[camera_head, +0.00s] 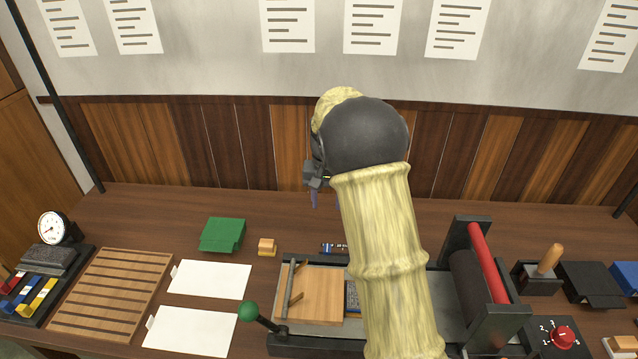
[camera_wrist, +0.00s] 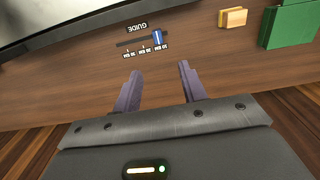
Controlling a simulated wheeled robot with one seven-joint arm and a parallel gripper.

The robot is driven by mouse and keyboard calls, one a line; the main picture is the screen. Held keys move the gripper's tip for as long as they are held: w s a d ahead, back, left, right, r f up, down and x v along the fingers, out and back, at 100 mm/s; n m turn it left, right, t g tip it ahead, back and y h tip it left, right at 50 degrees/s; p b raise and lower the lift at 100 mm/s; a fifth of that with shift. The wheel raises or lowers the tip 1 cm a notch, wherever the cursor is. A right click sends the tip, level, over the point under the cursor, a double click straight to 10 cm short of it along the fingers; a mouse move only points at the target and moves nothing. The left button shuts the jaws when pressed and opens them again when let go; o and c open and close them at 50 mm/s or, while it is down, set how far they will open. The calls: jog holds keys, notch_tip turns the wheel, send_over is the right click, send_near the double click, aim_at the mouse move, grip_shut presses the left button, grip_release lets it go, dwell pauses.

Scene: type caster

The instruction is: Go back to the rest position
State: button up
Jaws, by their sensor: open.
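My gripper (camera_wrist: 160,90) shows in the wrist view with its two dark purple fingers spread apart and nothing between them. In the head view my gripper (camera_head: 314,190) is mostly hidden behind my wrist, in the air above the back of the table. My arm reaches over the middle of the press (camera_head: 279,338) and covers part of it. Beyond the fingertips in the wrist view lies a small guide strip (camera_wrist: 140,42) with a blue marker (camera_wrist: 157,38) on it.
A green block (camera_head: 222,235) and a small orange-and-cream block (camera_head: 267,247) lie left of the gripper. White cards (camera_head: 210,280), a slatted wooden rack (camera_head: 112,292) and a dial gauge (camera_head: 53,228) are further left. A red roller (camera_head: 487,262) and a wooden-handled tool (camera_head: 549,260) stand right.

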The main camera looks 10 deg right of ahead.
jog(key=shift+s, duration=0.1)
jog(key=s+n+t+p, duration=0.1)
jog(key=s+n+t, duration=0.1)
jog(key=s, duration=2.2)
jog(key=shift+s+r+n+t, duration=0.2)
jog(key=shift+n+t, duration=0.1)
jog(key=shift+n, duration=0.3)
